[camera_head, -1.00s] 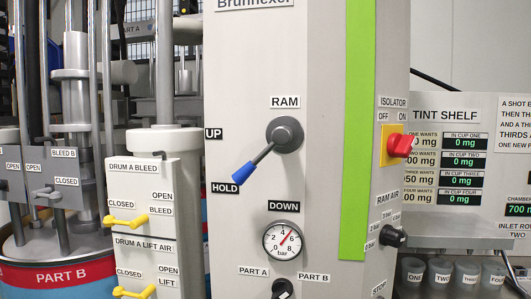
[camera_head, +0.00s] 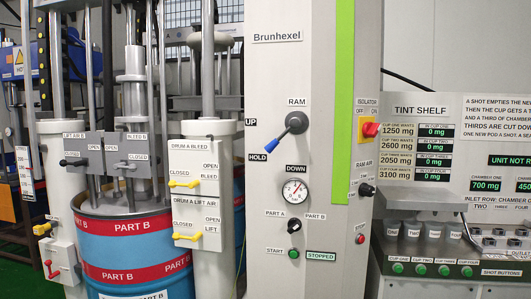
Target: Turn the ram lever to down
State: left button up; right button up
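The ram lever (camera_head: 281,139) is on the front of the grey Brunhexel cabinet. It has a dark round hub under the RAM label and a blue tip (camera_head: 270,147). The lever slants down and left from its hub, and its tip is beside the HOLD label (camera_head: 258,157). The UP label (camera_head: 251,122) is above HOLD on the left, and the DOWN label (camera_head: 296,169) is below the hub, over a round pressure gauge (camera_head: 294,190). Neither of my grippers is in view.
A blue and red Part B drum (camera_head: 135,250) stands at left, with valve panels carrying yellow levers (camera_head: 186,184) between it and the cabinet. A red isolator switch (camera_head: 370,130) sticks out at the cabinet's right edge. A tint shelf with cups (camera_head: 410,231) stands at right.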

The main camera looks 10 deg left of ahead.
aim_at(294, 122)
jog(key=u, duration=0.7)
jog(key=i, duration=0.5)
jog(key=u, duration=0.2)
